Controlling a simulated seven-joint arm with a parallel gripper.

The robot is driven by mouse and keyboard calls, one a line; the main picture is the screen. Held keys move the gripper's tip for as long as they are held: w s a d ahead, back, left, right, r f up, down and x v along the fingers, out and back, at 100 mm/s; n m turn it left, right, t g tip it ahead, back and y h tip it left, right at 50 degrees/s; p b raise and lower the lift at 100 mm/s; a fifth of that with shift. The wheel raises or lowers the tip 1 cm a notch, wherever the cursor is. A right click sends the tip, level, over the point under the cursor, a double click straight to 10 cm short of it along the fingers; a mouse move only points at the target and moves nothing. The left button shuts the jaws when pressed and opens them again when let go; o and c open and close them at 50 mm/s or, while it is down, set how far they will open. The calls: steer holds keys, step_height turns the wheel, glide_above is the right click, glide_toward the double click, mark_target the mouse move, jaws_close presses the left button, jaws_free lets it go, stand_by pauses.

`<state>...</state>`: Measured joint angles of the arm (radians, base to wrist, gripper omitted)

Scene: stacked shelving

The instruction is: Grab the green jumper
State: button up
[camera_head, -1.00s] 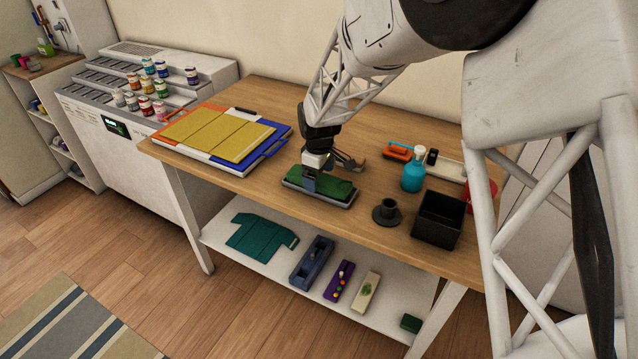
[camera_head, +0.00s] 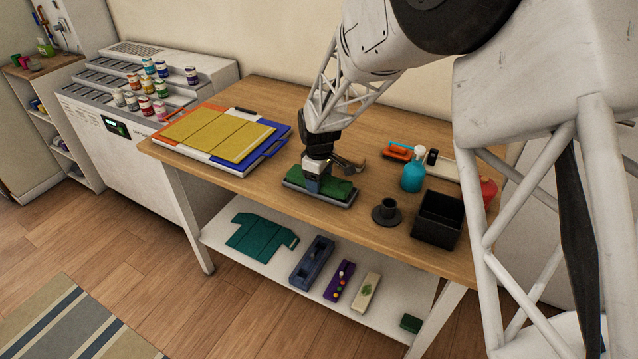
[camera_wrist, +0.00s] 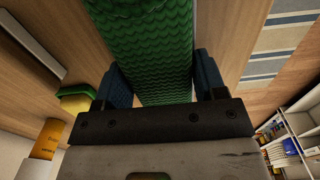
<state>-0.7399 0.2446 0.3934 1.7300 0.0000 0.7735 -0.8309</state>
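A folded green knitted jumper (camera_head: 337,189) lies at a grey tray (camera_head: 340,205) on the wooden table. My gripper (camera_head: 313,186) points down at it, with a blue-grey finger showing in front of the green fabric. In the wrist view the jumper (camera_wrist: 155,45) fills nearly all the room between the two dark blue fingers of my gripper (camera_wrist: 163,82). The fingers stand apart, one on each side of the fabric. I cannot tell whether both press on it or whether it is clear of the tray.
A black stand (camera_head: 387,212), black box (camera_head: 438,217) and blue spray bottle (camera_head: 413,172) stand right of the tray. A yellow-topped board (camera_head: 215,135) lies to the left. A teal garment (camera_head: 260,238) lies on the lower shelf (camera_head: 215,235).

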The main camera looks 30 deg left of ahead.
steer(key=c, duration=0.3)
steer(key=shift+r, duration=0.15)
steer(key=shift+c, duration=0.2)
steer(key=shift+r, duration=1.4)
steer(key=shift+s+d+r, duration=0.2)
steer(key=shift+r, duration=0.05)
steer(key=s+d+r, duration=0.1)
steer(key=s+d, duration=0.9)
steer(key=s, duration=0.1)
steer(key=shift+s+r, duration=0.2)
steer(key=shift+s, duration=0.1)
steer(key=shift+d, duration=0.1)
